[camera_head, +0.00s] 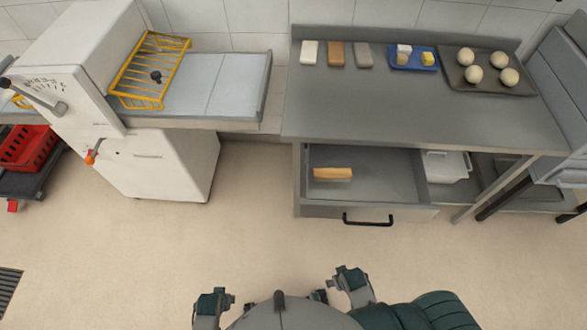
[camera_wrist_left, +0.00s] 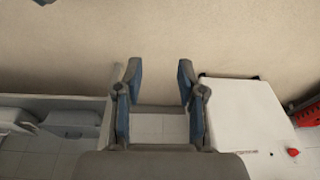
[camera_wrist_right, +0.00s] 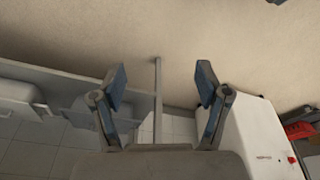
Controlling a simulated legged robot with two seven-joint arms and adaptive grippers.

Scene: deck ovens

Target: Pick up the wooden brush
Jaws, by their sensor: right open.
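A light tan wooden piece (camera_head: 333,174), which looks like the wooden brush, lies in the open drawer (camera_head: 390,185) under the steel table. No bristles can be made out at this size. My left gripper (camera_wrist_left: 160,75) is open and empty, its two fingers apart over the floor in the left wrist view. My right gripper (camera_wrist_right: 161,80) is open and empty in the right wrist view. In the head view both grippers are low at the front, close to my body and well apart from the drawer. The brush is not seen in either wrist view.
The steel table (camera_head: 400,109) bears several small blocks, a blue tray (camera_head: 397,61) and a dark tray (camera_head: 462,85) of dough balls. A black handle (camera_head: 367,221) is on the drawer front. A white machine with a yellow guard (camera_head: 150,70) stands left. Floor between is clear.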

